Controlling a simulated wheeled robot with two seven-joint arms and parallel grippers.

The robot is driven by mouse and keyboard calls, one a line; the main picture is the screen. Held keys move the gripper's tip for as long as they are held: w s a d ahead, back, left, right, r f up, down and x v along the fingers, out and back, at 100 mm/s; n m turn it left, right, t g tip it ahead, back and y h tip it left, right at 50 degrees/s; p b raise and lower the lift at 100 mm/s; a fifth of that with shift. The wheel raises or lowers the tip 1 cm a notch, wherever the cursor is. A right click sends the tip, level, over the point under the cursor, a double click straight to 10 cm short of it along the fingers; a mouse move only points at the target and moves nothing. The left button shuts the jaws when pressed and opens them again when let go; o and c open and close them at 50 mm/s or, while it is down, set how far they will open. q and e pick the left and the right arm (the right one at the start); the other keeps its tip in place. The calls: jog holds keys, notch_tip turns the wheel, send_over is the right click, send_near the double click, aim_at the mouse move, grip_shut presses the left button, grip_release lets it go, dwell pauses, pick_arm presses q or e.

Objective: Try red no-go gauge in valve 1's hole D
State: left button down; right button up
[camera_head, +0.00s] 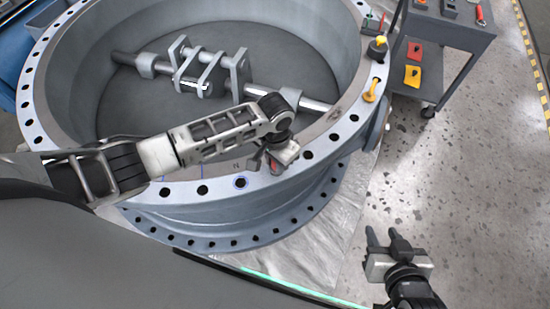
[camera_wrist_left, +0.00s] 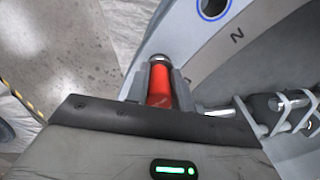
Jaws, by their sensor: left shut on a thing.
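Valve 1 (camera_head: 50,105) is a large grey ring lying flat, with a row of bolt holes around its flange. My left gripper (camera_head: 277,160) is above the near right part of the flange. It is shut on the red no-go gauge (camera_head: 274,168). In the left wrist view the red gauge (camera_wrist_left: 158,86) sits between the jaws (camera_wrist_left: 160,78), with a round grey end beyond it. I cannot tell whether it touches a hole. Which hole is D cannot be read. My right gripper (camera_head: 382,240) is open and empty over the floor.
A shaft with brackets (camera_head: 208,75) crosses the valve's inside. A grey cart (camera_head: 450,30) with tools stands at upper right. The floor at right is clear.

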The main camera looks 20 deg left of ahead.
pick_arm(q)
jog(key=shift+f+b, duration=0.45)
jog(key=shift+f, duration=0.35)
dwell(0.5)
jog(key=shift+r, duration=0.1)
dwell(0.5)
notch_tip(320, 180, up, 2)
jog(key=p, duration=0.3)
jog(key=shift+r, duration=2.25)
